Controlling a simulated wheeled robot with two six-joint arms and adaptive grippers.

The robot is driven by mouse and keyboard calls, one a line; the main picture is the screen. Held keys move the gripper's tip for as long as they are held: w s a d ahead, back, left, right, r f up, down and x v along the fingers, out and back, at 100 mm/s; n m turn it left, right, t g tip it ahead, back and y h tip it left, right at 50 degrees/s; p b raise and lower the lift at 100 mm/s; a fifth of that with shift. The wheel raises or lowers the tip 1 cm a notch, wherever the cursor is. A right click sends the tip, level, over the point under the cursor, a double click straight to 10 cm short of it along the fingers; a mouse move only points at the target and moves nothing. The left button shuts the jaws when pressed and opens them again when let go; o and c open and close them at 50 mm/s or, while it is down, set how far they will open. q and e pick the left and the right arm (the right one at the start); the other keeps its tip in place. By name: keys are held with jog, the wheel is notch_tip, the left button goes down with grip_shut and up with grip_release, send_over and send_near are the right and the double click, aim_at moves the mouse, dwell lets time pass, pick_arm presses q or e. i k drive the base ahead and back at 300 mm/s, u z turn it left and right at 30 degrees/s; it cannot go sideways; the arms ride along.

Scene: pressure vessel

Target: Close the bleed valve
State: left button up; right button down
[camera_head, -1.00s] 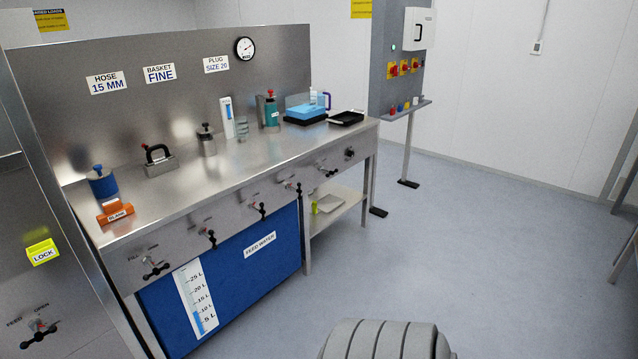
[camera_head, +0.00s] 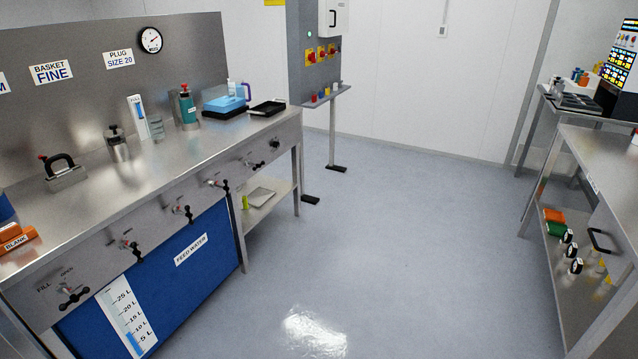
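Several small valves with black handles line the front panel of the steel bench. The nearest valve (camera_head: 74,294) has a label that seems to read FILL. Others further along are a second valve (camera_head: 131,250), a third valve (camera_head: 183,213) and a fourth valve (camera_head: 219,185). More fittings sit toward the far end, including a dark knob (camera_head: 274,144). The labels above these are too small to read, so I cannot tell which is the bleed valve, or whether any is open. Neither of my grippers is in view.
The steel bench (camera_head: 165,162) runs along the left, with a blue feed water tank (camera_head: 160,285) below. A control panel stand (camera_head: 310,60) is at the back. A second bench (camera_head: 600,150) with a lower shelf stands at the right. The floor (camera_head: 400,230) between is clear.

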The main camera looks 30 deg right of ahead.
aim_at(225, 187)
jog(key=z, duration=0.65)
jog(key=i, duration=0.45)
jog(key=z, duration=0.75)
jog(key=i, duration=1.8)
jog(key=u, duration=0.85)
